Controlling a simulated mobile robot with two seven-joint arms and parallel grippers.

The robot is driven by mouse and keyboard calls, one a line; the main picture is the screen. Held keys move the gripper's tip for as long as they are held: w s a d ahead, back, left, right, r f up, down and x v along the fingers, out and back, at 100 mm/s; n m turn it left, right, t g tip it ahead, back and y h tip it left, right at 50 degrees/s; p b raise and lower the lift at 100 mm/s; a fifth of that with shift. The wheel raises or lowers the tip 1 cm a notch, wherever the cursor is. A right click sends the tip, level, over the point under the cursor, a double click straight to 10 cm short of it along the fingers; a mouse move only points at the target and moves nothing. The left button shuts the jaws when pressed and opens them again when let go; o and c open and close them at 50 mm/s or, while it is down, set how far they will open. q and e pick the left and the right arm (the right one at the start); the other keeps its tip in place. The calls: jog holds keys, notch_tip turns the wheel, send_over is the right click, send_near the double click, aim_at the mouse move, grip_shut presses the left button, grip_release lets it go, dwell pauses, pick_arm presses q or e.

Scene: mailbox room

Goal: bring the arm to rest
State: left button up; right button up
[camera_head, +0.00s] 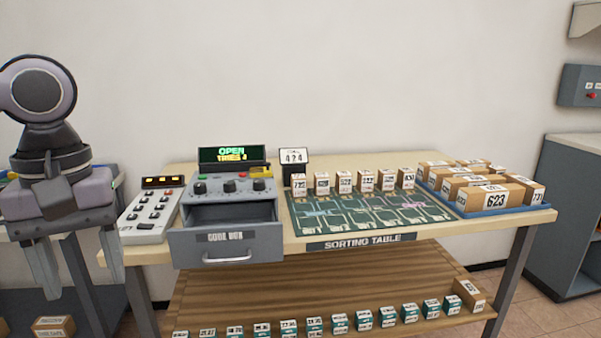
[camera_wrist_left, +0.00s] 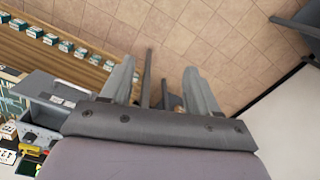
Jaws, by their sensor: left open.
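My left arm hangs at the left edge of the head view. Its gripper (camera_head: 78,268) points down with its two fingers apart and nothing between them, in front of and left of the sorting table (camera_head: 360,242). In the left wrist view the open gripper (camera_wrist_left: 160,90) shows tiled floor and thin dark legs between and beyond its fingers. My right gripper is in neither view.
The code box (camera_head: 226,245) has its drawer open and its display reads OPEN. A keypad (camera_head: 150,215) stands left of it. A green board (camera_head: 365,212) with small boxes and a blue tray (camera_head: 485,212) of parcels are to the right. Boxes line the lower shelf (camera_head: 300,285).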

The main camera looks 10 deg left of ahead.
pick_arm(q)
jog(key=w+a+f+n+t+h+p, duration=0.25)
jog(key=f+n+t+h, duration=0.4)
jog(key=n, duration=0.95)
jog(key=w+a+f+n+t+h+p, duration=0.25)
jog(key=w+f+n+t+h, duration=0.3)
jog(key=n, duration=1.05)
jog(key=s+f+n+t+y+p, duration=0.1)
jog(key=s+f+n+t+y, duration=0.1)
jog(key=f+n+y, duration=0.35)
jog(key=s+f+n+t+y+p, duration=0.1)
jog(key=s+f+n+t+y, duration=0.1)
jog(key=f+n, duration=0.6)
jog(key=s+d+f+n+g+y+p, duration=0.1)
jog(key=s+d+f+n+g, duration=0.1)
jog(key=s+d+f+n, duration=0.2)
jog(key=s+d+f+n+g+y+p, duration=0.1)
jog(key=s+d+f+n+g, duration=0.2)
jog(key=d+n, duration=0.6)
jog(key=s+f+n, duration=0.2)
jog(key=n, duration=0.1)
jog(key=shift+d+n, duration=0.35)
jog(key=shift+r, duration=0.1)
